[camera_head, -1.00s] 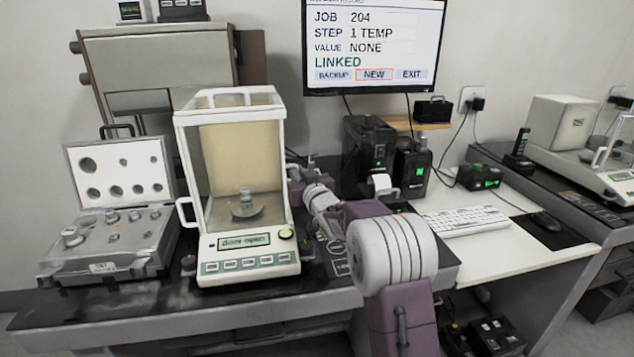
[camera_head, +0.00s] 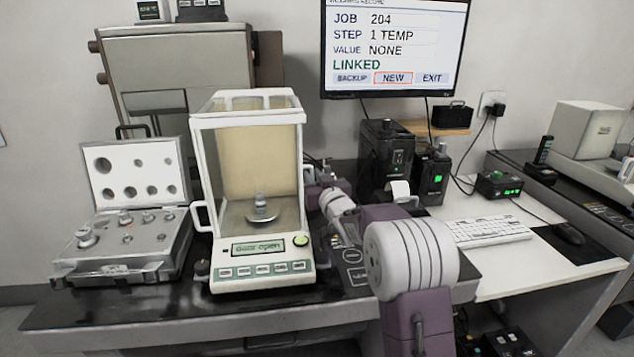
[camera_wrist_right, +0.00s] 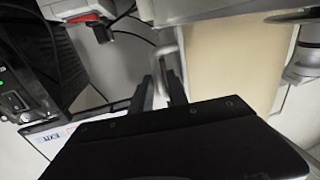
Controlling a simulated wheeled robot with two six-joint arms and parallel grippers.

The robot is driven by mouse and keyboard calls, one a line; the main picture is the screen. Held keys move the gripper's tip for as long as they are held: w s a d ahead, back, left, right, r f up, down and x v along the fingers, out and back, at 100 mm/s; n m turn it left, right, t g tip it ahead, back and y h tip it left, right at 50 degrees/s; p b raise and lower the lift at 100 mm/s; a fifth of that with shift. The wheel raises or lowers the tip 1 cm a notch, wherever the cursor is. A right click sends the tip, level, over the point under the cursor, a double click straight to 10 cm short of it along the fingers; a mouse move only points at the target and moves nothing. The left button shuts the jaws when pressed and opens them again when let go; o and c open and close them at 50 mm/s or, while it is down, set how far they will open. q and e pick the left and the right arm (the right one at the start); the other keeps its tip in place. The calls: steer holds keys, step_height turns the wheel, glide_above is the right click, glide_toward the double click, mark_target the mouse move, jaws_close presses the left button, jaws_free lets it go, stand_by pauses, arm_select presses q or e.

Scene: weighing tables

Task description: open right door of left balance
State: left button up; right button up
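The left balance (camera_head: 258,251) is a white weighing balance with a clear draft shield. Its display (camera_head: 258,247) reads "door open". A small metal weight (camera_head: 261,201) stands on its pan (camera_head: 262,216). My right gripper (camera_head: 318,176) is at the balance's right side, partly hidden by my wrist. In the right wrist view, the two dark fingers of my right gripper (camera_wrist_right: 163,88) are close together around the pale right door handle (camera_wrist_right: 167,50). The edge of the right door cannot be made out clearly. My left gripper is out of view.
An open weight case (camera_head: 128,268) stands left of the balance. A black printer (camera_head: 388,160), keyboard (camera_head: 490,229) and monitor (camera_head: 395,45) are to the right. A second balance (camera_head: 590,135) is at far right. The dark bench is clear along its front edge.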

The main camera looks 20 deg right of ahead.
steer(key=s, duration=0.8)
steer(key=shift+a, duration=0.15)
steer(key=shift+p, duration=0.3)
